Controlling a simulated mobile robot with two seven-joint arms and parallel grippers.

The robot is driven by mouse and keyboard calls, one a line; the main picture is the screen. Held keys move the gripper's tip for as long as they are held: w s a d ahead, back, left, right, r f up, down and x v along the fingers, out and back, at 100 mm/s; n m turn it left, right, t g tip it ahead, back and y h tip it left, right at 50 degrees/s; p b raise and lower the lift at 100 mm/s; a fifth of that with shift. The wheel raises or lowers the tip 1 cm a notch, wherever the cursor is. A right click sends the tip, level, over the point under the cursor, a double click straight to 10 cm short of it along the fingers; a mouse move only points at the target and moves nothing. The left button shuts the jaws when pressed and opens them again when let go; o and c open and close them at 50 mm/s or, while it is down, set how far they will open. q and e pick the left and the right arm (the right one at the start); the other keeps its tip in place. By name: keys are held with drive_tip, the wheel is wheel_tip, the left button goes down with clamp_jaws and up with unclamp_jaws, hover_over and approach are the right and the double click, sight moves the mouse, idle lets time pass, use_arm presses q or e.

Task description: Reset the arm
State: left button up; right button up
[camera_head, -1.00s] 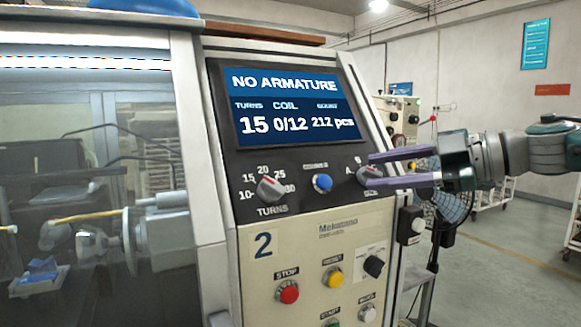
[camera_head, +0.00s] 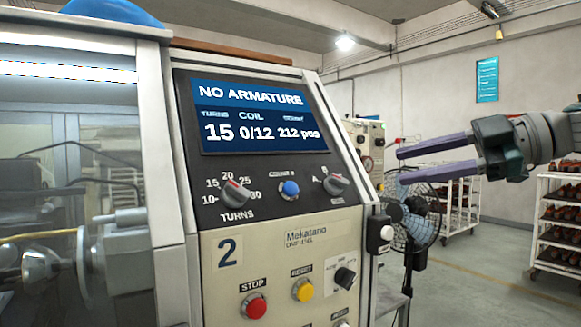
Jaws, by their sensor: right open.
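My right gripper (camera_head: 402,168) comes in from the right and is open. Its two purple fingers point left, with nothing between them. It is in the air to the right of the winding machine's control panel (camera_head: 277,193), apart from it. The selector knob (camera_head: 336,184) at the panel's upper right stands free of the fingers. The machine's screen (camera_head: 252,118) reads "NO ARMATURE", turns 15, coil 0/12, 212 pcs. My left gripper is not in view.
A fan (camera_head: 418,215) stands behind, below my gripper. Racks of parts (camera_head: 562,225) stand at right. Air around the gripper is free.

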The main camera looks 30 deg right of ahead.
idle(0.3)
drive_tip(key=w+a+f+m+t+h, duration=0.1)
drive_tip(key=a+f, duration=0.2)
drive_tip(key=w+a+f+m+t+h, duration=0.1)
drive_tip(key=a+f+m, duration=0.1)
drive_tip(key=a+f, duration=0.1)
drive_tip(key=w+a+f+m+t+h, duration=0.1)
drive_tip(key=a+f+m, duration=0.1)
drive_tip(key=a+f, duration=0.2)
drive_tip(key=shift+w+f, duration=0.1)
drive_tip(key=shift+f, duration=0.15)
drive_tip(key=s+a+f+m+g+h, duration=0.3)
drive_tip(key=s+f+m, duration=0.1)
drive_tip(key=s+f, duration=0.35)
drive_tip(key=s+a+f+m+g+h, duration=0.3)
drive_tip(key=s+a+f+m+h, duration=0.15)
drive_tip(key=s+f, duration=0.3)
drive_tip(key=s+a+f+m+g+y, duration=0.1)
drive_tip(key=s+a+f+g+y, duration=0.15)
drive_tip(key=s+g, duration=0.65)
drive_tip(key=s+r+t+p, duration=0.1)
drive_tip(key=r+p, duration=1.2)
drive_tip(key=s+r+t+p, duration=0.2)
drive_tip(key=r+p, duration=1.2)
drive_tip(key=shift+s+a+r+h, duration=0.15)
drive_tip(key=shift+s+r+h, duration=0.15)
drive_tip(key=shift+h, duration=0.1)
drive_tip(key=shift+f, duration=0.1)
